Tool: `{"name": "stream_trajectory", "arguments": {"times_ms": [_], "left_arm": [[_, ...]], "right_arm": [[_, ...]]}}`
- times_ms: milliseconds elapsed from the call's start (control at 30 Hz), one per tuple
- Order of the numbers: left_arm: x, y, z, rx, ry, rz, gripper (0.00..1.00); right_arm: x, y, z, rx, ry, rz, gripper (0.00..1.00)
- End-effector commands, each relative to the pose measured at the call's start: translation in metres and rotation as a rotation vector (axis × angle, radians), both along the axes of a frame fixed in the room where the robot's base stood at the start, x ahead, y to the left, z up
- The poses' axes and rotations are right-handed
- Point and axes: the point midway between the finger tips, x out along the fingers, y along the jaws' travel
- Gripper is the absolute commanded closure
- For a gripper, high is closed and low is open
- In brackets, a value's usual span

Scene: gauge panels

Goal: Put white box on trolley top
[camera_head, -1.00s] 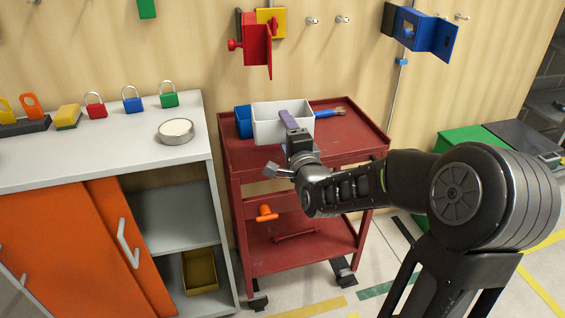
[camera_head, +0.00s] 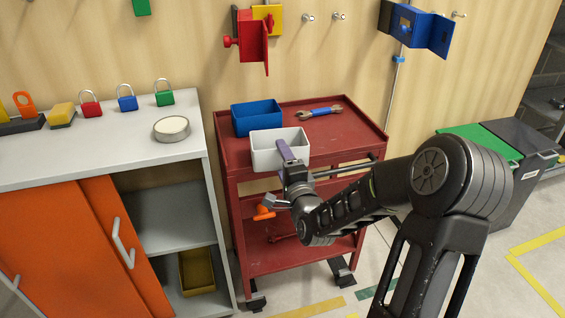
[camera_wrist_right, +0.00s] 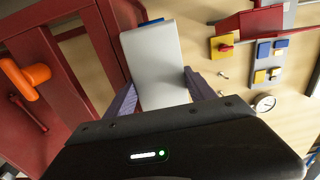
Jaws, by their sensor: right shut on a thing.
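The white box (camera_head: 263,156) is an open-topped box at the front edge of the red trolley top (camera_head: 340,143). My right gripper (camera_head: 286,153) is shut on its near wall, with one purple finger showing inside. In the right wrist view, the white box (camera_wrist_right: 152,58) sits between the two purple fingers of my right gripper (camera_wrist_right: 159,82). I cannot tell whether its underside touches the trolley top. My left gripper is not in view.
A blue box (camera_head: 257,119) stands right behind the white box. A wrench (camera_head: 321,111) lies at the back of the trolley top; the right part of the top is clear. A lower shelf holds an orange item (camera_head: 264,212). A grey cabinet (camera_head: 100,150) stands at left.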

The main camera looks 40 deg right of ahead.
Motion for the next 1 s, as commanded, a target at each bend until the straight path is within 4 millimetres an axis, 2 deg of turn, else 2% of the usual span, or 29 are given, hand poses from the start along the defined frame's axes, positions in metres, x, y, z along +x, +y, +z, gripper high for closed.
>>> {"name": "stream_trajectory", "arguments": {"times_ms": [433, 467, 700, 1000], "left_arm": [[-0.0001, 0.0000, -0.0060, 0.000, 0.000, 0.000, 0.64], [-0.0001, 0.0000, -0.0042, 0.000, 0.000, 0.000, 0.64], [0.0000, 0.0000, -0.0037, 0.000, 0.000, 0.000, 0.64], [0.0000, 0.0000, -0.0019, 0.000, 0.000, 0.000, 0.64]], "right_arm": [[0.0002, -0.0002, -0.0072, -0.002, -0.003, 0.000, 0.86], [0.0000, -0.0002, -0.0061, -0.002, -0.002, -0.001, 0.34], [0.0000, -0.0003, -0.0059, -0.001, -0.001, -0.001, 0.15], [0.0000, -0.0003, -0.0041, -0.001, -0.001, -0.001, 0.15]]}}
